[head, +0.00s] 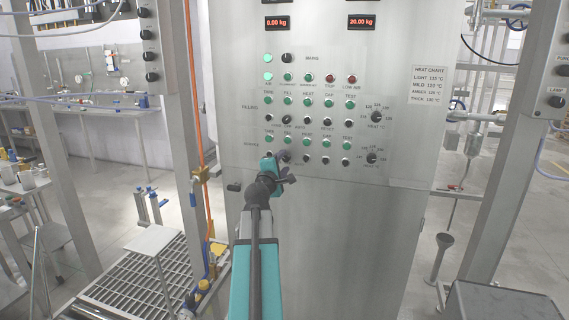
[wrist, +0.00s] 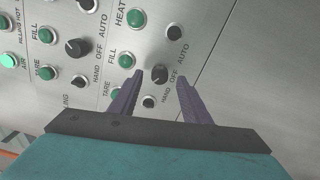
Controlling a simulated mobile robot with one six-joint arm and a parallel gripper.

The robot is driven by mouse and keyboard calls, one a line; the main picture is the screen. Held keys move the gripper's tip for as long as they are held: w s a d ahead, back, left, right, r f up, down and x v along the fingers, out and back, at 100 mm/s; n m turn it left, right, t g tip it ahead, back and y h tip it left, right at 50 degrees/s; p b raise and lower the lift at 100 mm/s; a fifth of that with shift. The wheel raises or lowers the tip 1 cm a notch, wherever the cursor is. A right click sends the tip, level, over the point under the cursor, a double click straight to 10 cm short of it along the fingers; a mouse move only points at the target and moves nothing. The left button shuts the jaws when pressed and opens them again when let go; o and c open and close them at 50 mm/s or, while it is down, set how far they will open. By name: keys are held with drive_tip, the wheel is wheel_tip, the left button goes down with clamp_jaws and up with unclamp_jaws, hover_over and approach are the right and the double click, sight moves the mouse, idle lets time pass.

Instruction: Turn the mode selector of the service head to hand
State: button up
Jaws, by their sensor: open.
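The service head's mode selector (wrist: 160,73) is a small black knob on the steel panel, with HAND, OFF and AUTO printed beside it. In the wrist view it lies between the two fingertips of my open gripper (wrist: 160,77), one finger on each side. I cannot tell whether the fingers touch it, nor clearly which mark it points at. In the head view my gripper (head: 285,168) is at the panel's lower row marked service, and it largely hides this selector.
A similar black selector for the filling head (wrist: 77,47) sits one row up; it also shows in the head view (head: 286,120). Green lamps (wrist: 126,59) and black buttons (wrist: 148,102) are close around my fingers. Heat knobs (head: 372,158) are farther right. The panel below is bare.

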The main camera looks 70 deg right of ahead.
drive_tip(key=a+b, duration=0.3)
drive_tip(key=a, duration=0.5)
drive_tip(key=shift+s+a, duration=0.35)
drive_tip(key=a+b, duration=0.1)
drive_tip(key=b, duration=0.4)
drive_tip(key=shift+a+f+b, duration=0.1)
drive_tip(key=shift+a+b, duration=0.2)
drive_tip(key=shift+a, duration=0.05)
drive_tip(key=shift+a+b, duration=0.35)
drive_tip(key=shift+b, duration=0.4)
